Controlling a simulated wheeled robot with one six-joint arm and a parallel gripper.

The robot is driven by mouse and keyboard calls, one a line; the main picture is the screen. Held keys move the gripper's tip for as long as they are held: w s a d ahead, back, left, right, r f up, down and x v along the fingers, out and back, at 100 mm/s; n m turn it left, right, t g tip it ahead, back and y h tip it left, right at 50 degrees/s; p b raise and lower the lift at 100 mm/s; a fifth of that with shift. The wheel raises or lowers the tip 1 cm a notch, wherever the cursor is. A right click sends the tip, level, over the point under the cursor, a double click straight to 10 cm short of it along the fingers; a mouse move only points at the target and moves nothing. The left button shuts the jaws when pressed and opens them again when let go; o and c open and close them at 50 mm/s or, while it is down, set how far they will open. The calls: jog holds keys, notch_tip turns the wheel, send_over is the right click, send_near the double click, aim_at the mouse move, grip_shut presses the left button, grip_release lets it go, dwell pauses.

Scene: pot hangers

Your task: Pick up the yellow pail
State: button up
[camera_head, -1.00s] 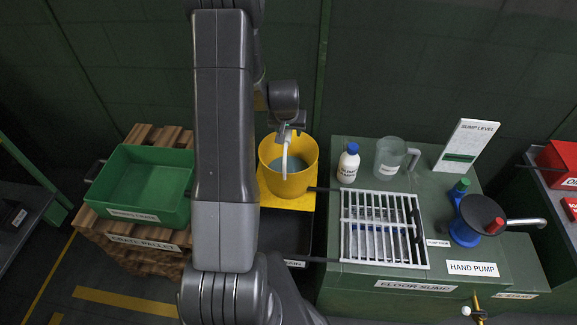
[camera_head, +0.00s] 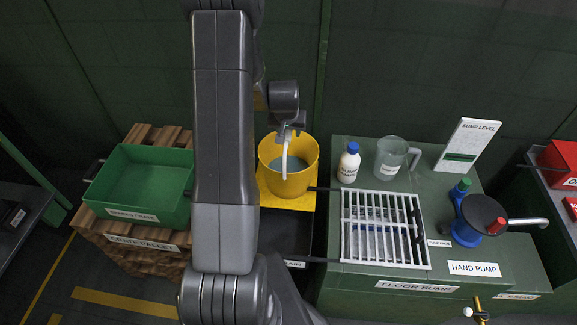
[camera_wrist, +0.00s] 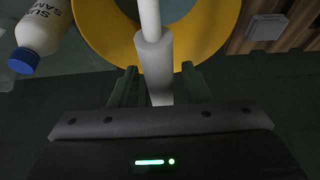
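The yellow pail (camera_head: 304,184) stands on a yellow surface in the middle of the head view. Its white handle is raised, and the inside looks grey-blue. In the wrist view the pail's yellow rim (camera_wrist: 205,35) shows at the top, with the white handle grip (camera_wrist: 155,62) running down between my fingers. My gripper (camera_wrist: 158,72) is open, with one finger on each side of the grip and narrow gaps showing. In the head view my gripper (camera_head: 287,133) is above the pail at the handle, and its fingers are hard to make out.
A green crate (camera_head: 150,213) on a wooden pallet stands left. Right of the pail are a white bottle (camera_head: 348,164), a clear jug (camera_head: 391,160), a metal grate (camera_head: 383,260) and a blue hand pump (camera_head: 470,232). A dark tray (camera_head: 283,225) lies in front of the pail.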

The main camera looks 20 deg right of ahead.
grip_shut()
dwell(1.1)
jog(key=shift+w+r, duration=0.1)
